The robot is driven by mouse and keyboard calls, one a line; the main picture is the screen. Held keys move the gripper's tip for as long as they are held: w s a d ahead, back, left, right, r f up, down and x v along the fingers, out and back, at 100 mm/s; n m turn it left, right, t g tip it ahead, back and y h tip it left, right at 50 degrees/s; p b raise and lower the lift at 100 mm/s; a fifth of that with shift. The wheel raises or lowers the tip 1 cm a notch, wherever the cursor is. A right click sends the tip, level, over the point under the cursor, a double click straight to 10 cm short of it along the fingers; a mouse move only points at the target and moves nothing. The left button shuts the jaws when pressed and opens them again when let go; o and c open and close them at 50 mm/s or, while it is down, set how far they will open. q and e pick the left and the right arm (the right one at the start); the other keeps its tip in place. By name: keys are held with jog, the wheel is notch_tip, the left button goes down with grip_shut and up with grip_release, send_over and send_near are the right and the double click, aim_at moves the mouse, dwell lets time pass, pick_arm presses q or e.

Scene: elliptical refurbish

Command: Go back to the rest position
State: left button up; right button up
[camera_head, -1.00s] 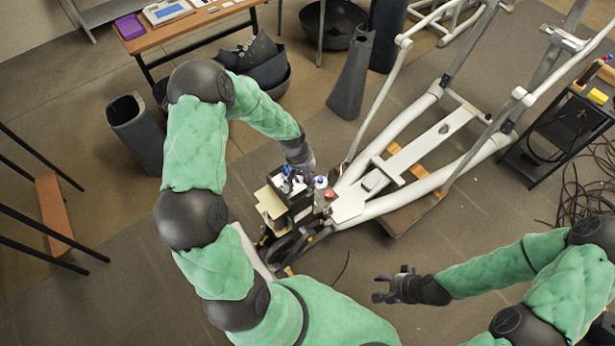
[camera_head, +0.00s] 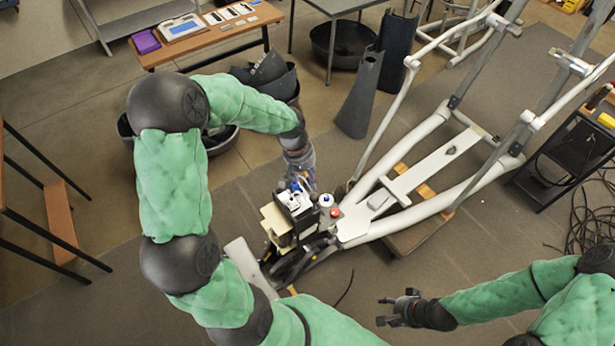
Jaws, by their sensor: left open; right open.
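My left gripper (camera_head: 304,176) hangs at the end of the green-sleeved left arm, just above and behind the small black caddy (camera_head: 296,208) of bottles and tools at the front end of the elliptical frame. Its fingers are partly hidden and small, and I see nothing held in them. My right gripper (camera_head: 386,309) is open and empty over the bare floor at the lower right, apart from the elliptical. The white-grey elliptical frame (camera_head: 420,180) stretches from the caddy to the upper right.
A wooden table (camera_head: 215,32) with a purple box (camera_head: 145,41) stands at the upper left. Grey covers (camera_head: 358,95) and a dark bowl (camera_head: 342,40) stand behind. A black cart (camera_head: 560,150) and loose cables (camera_head: 590,215) are at the right.

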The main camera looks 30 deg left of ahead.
dwell(0.3)
pick_arm(q)
jog(key=s+d+f+m+h, duration=0.2)
jog(key=s+d+f, duration=0.2)
jog(key=d+f, duration=0.75)
jog(key=s+d+f+m+g, duration=0.1)
jog(key=s+d+f, duration=0.6)
jog(key=s+f, duration=0.5)
notch_tip(320, 180, down, 15)
jog(key=d+m+b, duration=0.1)
jog(key=b, duration=1.6)
jog(key=shift+w+d+b, duration=0.25)
jog(key=shift+d+b, duration=0.05)
jog(key=shift+b, duration=0.05)
